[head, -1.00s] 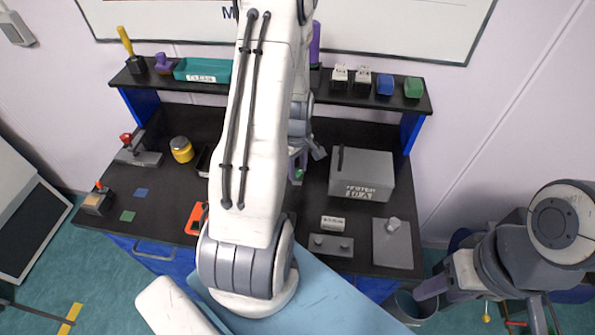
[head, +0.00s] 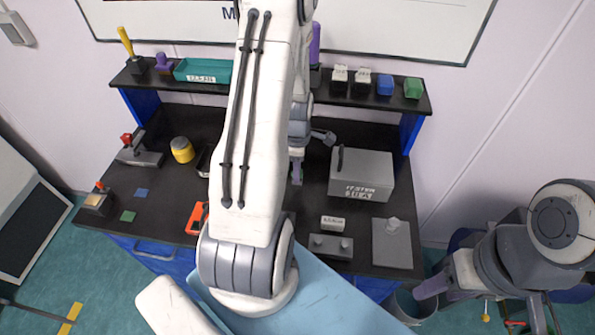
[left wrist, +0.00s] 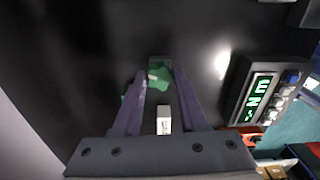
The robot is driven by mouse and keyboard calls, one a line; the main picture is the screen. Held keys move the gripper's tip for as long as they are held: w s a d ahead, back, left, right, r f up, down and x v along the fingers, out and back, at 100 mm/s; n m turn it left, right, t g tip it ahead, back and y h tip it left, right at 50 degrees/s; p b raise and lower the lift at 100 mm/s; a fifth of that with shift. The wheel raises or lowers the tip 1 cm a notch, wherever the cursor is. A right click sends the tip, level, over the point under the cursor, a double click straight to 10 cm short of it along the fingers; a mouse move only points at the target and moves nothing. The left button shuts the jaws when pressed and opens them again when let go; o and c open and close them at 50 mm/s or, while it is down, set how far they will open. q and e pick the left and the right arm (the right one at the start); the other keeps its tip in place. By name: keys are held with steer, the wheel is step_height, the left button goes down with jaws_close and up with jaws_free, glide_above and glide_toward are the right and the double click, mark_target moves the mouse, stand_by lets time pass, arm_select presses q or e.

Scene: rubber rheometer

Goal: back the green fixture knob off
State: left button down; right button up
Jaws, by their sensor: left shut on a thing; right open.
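The green fixture knob (left wrist: 160,77) shows in the left wrist view between the tips of my left gripper (left wrist: 159,82). The purple fingers are shut on it from both sides. A small grey part shows just beyond the knob. In the head view my left gripper (head: 296,168) is above the middle of the black bench, mostly hidden behind my own arm; the knob's contact is hard to see there. My right gripper (head: 484,300) is open and empty at the lower right, off the bench.
A grey box (head: 362,174) stands right of my left gripper. A grey plate (head: 392,243) and a two-knobbed block (head: 330,246) lie at the bench's front right. A yellow-lidded jar (head: 182,150) stands left. A green-digit display (left wrist: 258,98) shows in the left wrist view.

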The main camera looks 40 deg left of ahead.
arm_select(q)
steer(key=shift+n, duration=0.4)
steer(key=n, duration=0.4)
steer(key=shift+n, duration=0.3)
steer(key=shift+s, duration=0.1)
steer(key=c, duration=0.6)
jaws_free()
